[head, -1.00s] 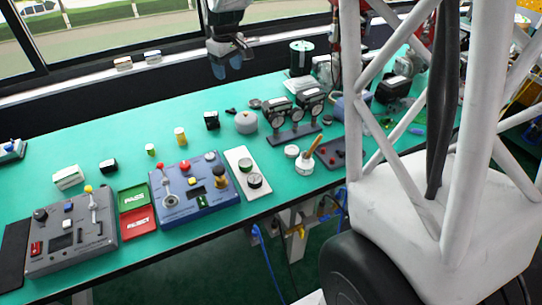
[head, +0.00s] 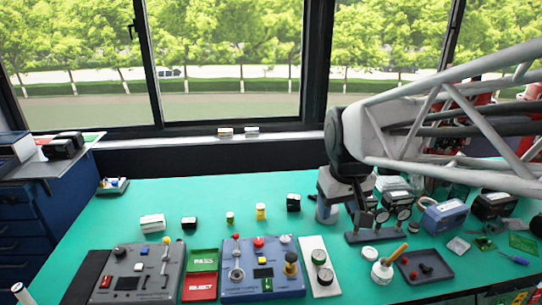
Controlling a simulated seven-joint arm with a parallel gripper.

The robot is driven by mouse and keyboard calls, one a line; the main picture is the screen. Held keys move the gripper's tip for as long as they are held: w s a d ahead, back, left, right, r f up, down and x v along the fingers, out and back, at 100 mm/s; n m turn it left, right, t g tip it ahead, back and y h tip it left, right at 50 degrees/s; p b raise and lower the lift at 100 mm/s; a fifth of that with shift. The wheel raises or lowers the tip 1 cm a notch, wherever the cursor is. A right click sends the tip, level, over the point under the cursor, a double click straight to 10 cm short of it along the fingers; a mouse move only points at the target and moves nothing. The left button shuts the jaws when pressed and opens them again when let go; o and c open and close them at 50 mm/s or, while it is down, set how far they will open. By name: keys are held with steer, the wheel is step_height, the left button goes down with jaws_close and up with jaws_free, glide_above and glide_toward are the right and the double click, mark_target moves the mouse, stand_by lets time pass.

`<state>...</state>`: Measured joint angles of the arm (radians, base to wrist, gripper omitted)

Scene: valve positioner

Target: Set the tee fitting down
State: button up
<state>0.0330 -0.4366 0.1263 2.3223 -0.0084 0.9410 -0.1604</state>
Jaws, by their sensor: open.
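My gripper (head: 341,212) hangs low over the middle right of the green bench in the head view. It is open, with a bluish fingertip at its left; the other fingertip is hard to make out against the dark gauge stand. I cannot pick out the tee fitting for certain. It may be hidden behind my gripper or be too small to tell among the dark parts there. The gauge stand (head: 372,237), with several round dials, stands just right of my gripper. I cannot tell whether they touch.
A blue control box (head: 262,285) and a grey one (head: 138,275) stand at the front, with green PASS (head: 203,260) and red REJECT (head: 200,287) trays between them. A dark tray (head: 424,266) lies right.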

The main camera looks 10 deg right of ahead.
steer(key=s+a+f+m, duration=0.1)
steer(key=s+f, duration=0.2)
steer(key=s, duration=0.9)
steer(key=shift+s+m, duration=0.2)
steer(key=shift+m, duration=0.1)
